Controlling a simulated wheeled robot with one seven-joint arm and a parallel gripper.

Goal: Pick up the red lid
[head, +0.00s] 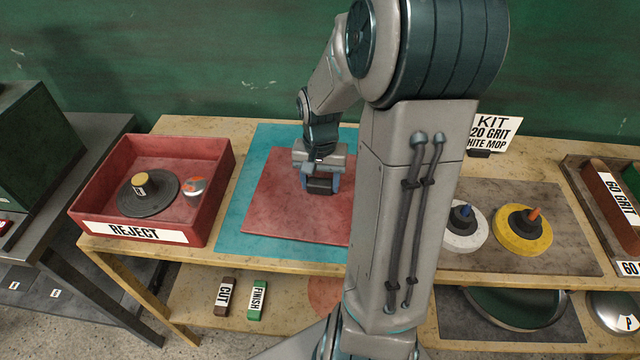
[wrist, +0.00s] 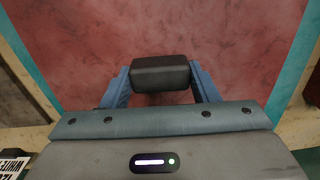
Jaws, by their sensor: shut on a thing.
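The red lid (head: 285,218) is a flat, mottled square panel over a teal mat (head: 235,232) in the middle of the bench. Its right part is hidden behind my arm in the head view. A black block-shaped handle (wrist: 161,73) stands up from the lid. My gripper (head: 320,187) points down over the lid, and its blue fingers are shut on the handle from both sides. In the wrist view the lid (wrist: 70,45) fills most of the picture behind my gripper (wrist: 161,82). I cannot tell whether the lid touches the mat.
An open red REJECT tray (head: 85,212) at left holds a dark disc (head: 150,200) and a small grey-orange disc (head: 195,187). At right are a white wheel (head: 462,238), a yellow wheel (head: 523,232) and a KIT sign (head: 493,132). CUT and FINISH bars lie on the lower shelf.

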